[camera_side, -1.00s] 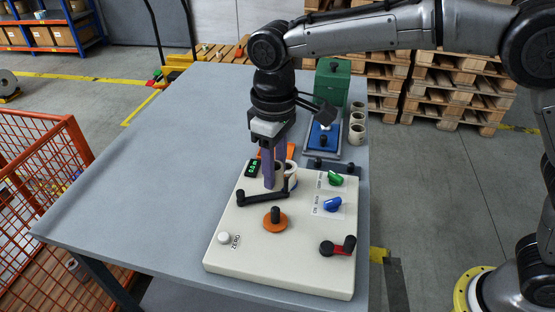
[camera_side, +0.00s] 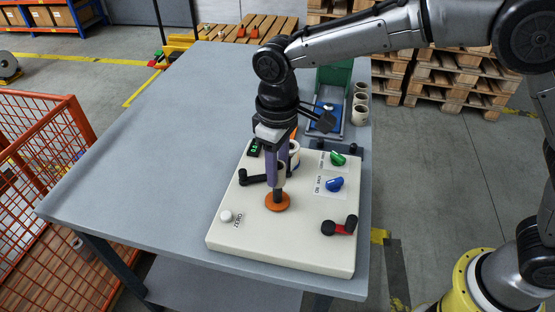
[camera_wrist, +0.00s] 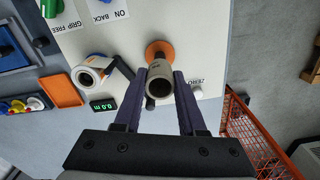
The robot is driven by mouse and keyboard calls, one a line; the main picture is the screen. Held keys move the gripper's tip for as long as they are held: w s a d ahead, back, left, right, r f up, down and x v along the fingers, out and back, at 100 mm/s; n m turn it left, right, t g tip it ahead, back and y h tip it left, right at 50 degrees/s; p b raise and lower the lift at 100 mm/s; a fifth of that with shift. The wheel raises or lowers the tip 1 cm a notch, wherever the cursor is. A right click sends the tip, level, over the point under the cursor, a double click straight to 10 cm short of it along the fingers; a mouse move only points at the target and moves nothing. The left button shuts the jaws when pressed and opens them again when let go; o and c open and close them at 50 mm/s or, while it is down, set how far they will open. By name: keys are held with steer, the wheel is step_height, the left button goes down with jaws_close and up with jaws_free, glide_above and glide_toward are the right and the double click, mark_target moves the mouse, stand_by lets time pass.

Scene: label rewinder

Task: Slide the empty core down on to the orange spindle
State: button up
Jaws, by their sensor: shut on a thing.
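My gripper (camera_side: 275,182) is shut on the empty core (camera_side: 281,172), a short pale tube held upright between two purple fingers. In the wrist view the core (camera_wrist: 159,86) sits between the fingertips with its dark open bore facing the camera. The orange spindle (camera_side: 278,203) is a round orange base with a dark post on the cream panel. The core is right over the spindle, clear of the orange base. Part of the dark post shows below the core. In the wrist view the orange base (camera_wrist: 159,47) shows just beyond the core. I cannot tell whether the post's tip is inside the core.
On the cream panel (camera_side: 290,252) are a black crank arm (camera_side: 252,180), a white roll (camera_wrist: 88,75), green and blue knobs (camera_side: 333,184), a white ZERO button (camera_side: 226,216) and a red-black lever (camera_side: 340,226). Several spare cores (camera_side: 360,102) stand behind at right. The table's left is clear.

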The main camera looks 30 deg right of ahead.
steer(key=shift+f, duration=2.7)
steer(key=o, duration=1)
steer(key=shift+s+d, duration=0.6)
steer(key=shift+s, duration=0.4)
steer(key=shift+s+d, duration=0.55)
steer(key=shift+s, duration=0.5)
steer(key=shift+s+d, duration=0.6)
steer(key=shift+s, duration=0.4)
